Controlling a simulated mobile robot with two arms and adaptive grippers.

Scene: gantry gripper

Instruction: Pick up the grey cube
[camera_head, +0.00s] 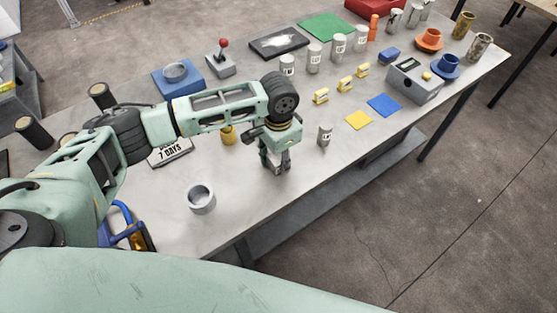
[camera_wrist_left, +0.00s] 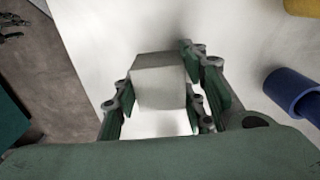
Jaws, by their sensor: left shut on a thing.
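The grey cube (camera_wrist_left: 158,82) is between the fingers of my left gripper in the left wrist view, with finger pads against its sides. My left gripper (camera_head: 276,166) points down over the front part of the grey table (camera_head: 330,178) in the head view. It is shut on the cube. In the head view the fingers mostly hide the cube. I cannot tell whether the cube touches the table or is a little above it. My right gripper is in neither view.
A grey ring-shaped cup (camera_head: 201,199) stands left of the gripper, and a labelled grey can (camera_head: 325,135) stands to its right. A yellow square (camera_head: 358,121) and a blue square (camera_head: 384,105) lie farther right. Several cans line the back. The table's front edge is close.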

